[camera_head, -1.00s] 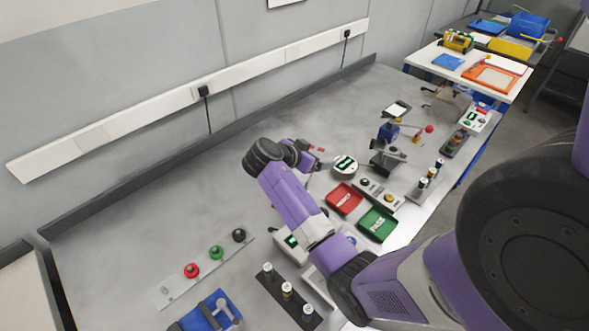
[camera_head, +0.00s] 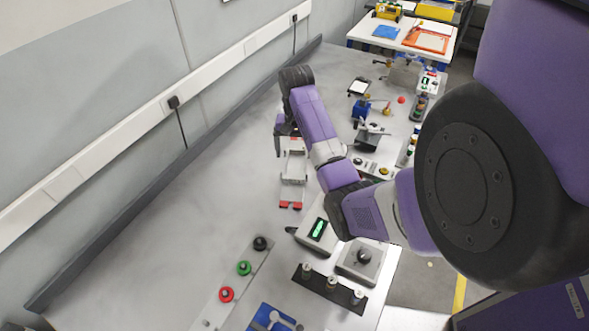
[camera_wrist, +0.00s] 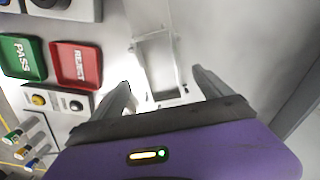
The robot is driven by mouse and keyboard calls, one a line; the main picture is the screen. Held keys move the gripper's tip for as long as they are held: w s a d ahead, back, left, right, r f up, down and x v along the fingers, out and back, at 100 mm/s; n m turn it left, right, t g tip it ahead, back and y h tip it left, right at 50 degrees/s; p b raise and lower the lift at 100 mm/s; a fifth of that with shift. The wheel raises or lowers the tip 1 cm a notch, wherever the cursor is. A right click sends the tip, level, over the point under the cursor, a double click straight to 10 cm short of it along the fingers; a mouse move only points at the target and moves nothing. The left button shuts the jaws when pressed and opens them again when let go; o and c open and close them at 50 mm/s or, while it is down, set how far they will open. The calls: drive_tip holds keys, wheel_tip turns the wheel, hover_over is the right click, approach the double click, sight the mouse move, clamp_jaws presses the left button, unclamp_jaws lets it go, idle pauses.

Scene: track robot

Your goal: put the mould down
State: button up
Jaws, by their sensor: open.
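The mould (camera_head: 293,168) is a pale grey, frame-like piece with red ends on its near side. It lies on the grey bench in the head view, and its far end is partly hidden by my gripper. In the wrist view the mould (camera_wrist: 157,62) shows as a pale rectangular frame just beyond and between my fingers. My gripper (camera_wrist: 162,82) is open, with one finger on each side of the mould's near end. I see no finger clearly touching it. In the head view my gripper (camera_head: 287,145) is at the mould's far end.
A green PASS tray (camera_wrist: 22,58) and a red REJECT tray (camera_wrist: 78,66) lie left in the wrist view. A box with a green display (camera_head: 317,230) stands near the mould. A button strip (camera_head: 243,268) lies in front. Bare bench is left of the mould.

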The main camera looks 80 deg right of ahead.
sight(296, 168)
wheel_tip(296, 168, down, 6)
drive_tip(key=shift+d+r+p, duration=0.1)
drive_tip(key=shift+p, duration=0.55)
drive_tip(key=shift+c, duration=0.4)
drive_tip(key=shift+r, duration=0.1)
clamp_jaws()
drive_tip(key=shift+d+r, duration=0.1)
drive_tip(key=shift+r, duration=0.05)
